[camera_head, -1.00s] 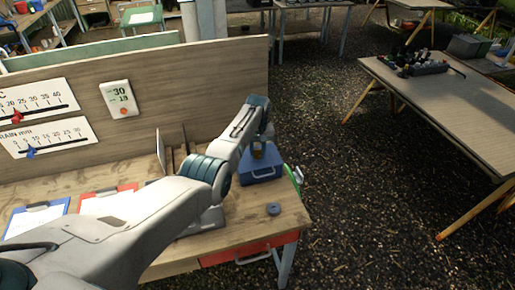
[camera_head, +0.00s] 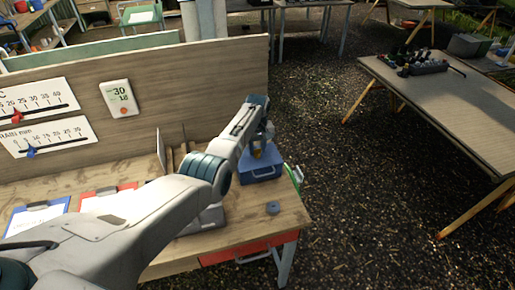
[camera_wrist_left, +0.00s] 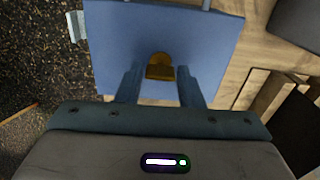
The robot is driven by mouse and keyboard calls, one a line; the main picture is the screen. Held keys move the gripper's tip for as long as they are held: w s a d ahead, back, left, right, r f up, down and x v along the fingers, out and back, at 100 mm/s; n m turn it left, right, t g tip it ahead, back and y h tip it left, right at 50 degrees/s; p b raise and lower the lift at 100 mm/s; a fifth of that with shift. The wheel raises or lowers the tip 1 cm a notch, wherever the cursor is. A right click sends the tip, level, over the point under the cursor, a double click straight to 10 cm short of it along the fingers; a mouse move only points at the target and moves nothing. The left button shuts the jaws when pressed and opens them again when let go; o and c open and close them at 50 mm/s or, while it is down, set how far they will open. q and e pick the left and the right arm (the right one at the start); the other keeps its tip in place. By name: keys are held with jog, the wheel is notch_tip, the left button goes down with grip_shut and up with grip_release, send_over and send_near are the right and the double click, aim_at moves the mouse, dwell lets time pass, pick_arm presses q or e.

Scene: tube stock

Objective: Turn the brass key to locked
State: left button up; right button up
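A blue box (camera_head: 262,175) with a handle stands on the wooden workbench near its right end. The brass key (camera_wrist_left: 160,68) shows on the box's blue face in the left wrist view; in the head view it is a small, partly hidden brass patch (camera_head: 257,154). My left gripper (camera_wrist_left: 158,72) is above the box, its two fingers apart on either side of the key. A gap shows between each finger and the brass. Whether the key is at locked cannot be read. My right gripper is in neither view.
The workbench (camera_head: 235,237) holds red and blue clipboards and a grey ring (camera_head: 272,208). A wooden back panel (camera_head: 215,80) carries gauges and a small display (camera_head: 117,98). Another table (camera_head: 460,110) stands right, across open gravel.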

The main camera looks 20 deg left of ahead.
pick_arm(q)
jog(key=shift+o, duration=1.3)
jog(key=shift+r, duration=0.1)
notch_tip(320, 180, up, 9)
jog(key=b, duration=0.3)
jog(key=shift+r, duration=0.8)
